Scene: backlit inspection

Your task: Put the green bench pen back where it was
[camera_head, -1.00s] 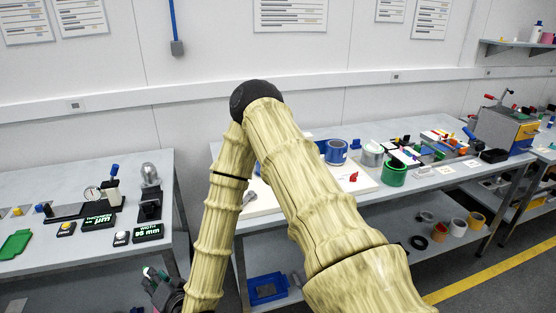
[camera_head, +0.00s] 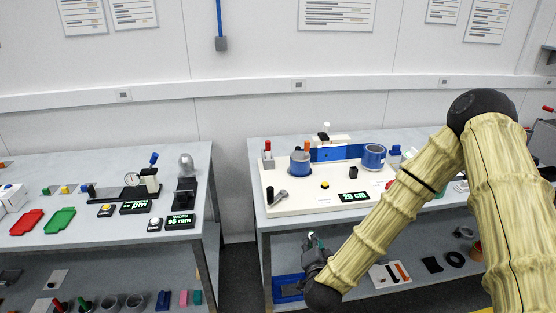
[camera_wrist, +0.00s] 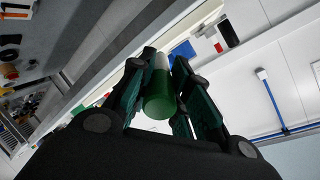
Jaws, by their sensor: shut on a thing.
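The green bench pen (camera_wrist: 160,100) is between my gripper's fingers in the wrist view, a green cylinder with a white section beyond it. My gripper (camera_wrist: 159,88) is shut on it. In the head view my gripper (camera_head: 316,244) is low, in front of the white-topped bench station and below its top edge; a small green and white bit of the pen shows there. I cannot tell the pen's former place.
A blue tray (camera_head: 288,291) lies on the lower shelf near my gripper. A wrench, a yellow button and a 20 cm display (camera_head: 354,197) are on the board. The left bench (camera_head: 100,192) holds gauges and red and green trays. A gap separates the benches.

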